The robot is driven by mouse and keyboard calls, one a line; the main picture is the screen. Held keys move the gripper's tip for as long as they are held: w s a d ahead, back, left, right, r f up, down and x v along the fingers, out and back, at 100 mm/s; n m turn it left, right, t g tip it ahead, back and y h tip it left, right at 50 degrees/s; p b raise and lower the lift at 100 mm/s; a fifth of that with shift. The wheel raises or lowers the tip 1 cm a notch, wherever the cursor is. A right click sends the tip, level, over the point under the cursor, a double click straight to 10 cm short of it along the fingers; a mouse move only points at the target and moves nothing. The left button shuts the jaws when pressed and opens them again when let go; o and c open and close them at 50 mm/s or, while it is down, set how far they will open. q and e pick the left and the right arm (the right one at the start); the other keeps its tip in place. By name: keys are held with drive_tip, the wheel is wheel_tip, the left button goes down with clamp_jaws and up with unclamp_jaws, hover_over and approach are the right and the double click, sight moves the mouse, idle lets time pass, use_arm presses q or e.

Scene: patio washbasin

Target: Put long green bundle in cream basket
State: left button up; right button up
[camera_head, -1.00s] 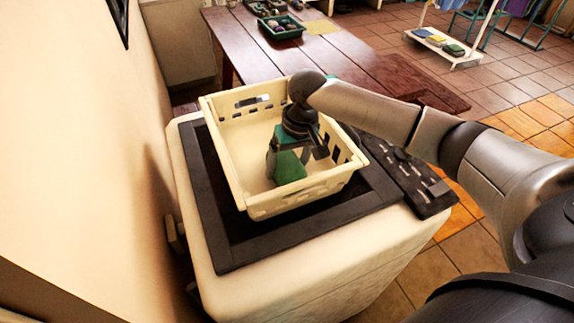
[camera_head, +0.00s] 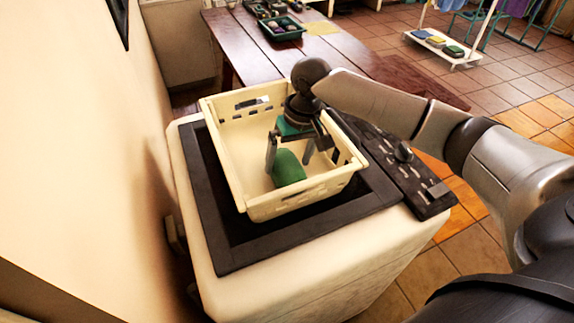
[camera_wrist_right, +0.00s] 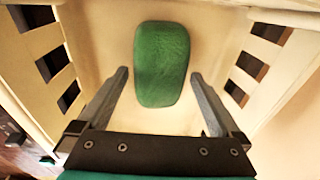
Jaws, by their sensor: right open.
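The long green bundle (camera_head: 288,169) lies on the floor of the cream basket (camera_head: 232,176), towards the basket's near side. In the right wrist view the green bundle (camera_wrist_right: 162,64) shows beyond and between the fingertips, clear of both fingers. My right gripper (camera_head: 290,168) reaches down inside the basket with its fingers spread apart. It also shows open and empty in the right wrist view (camera_wrist_right: 158,84), with the basket's slotted walls on both sides. My left gripper is out of view.
The basket stands on a dark-framed top (camera_head: 222,247) of a cream cabinet. A dark panel with knobs (camera_head: 413,171) lies to its right. A wooden table (camera_head: 318,62) with a dark crate (camera_head: 281,29) is behind. A wall closes off the left.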

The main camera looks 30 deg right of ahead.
sight(296, 164)
wheel_tip(296, 164, up, 9)
drive_tip(key=s+d, duration=0.1)
drive_tip(key=shift+p, duration=0.3)
drive_tip(key=shift+d, duration=0.1)
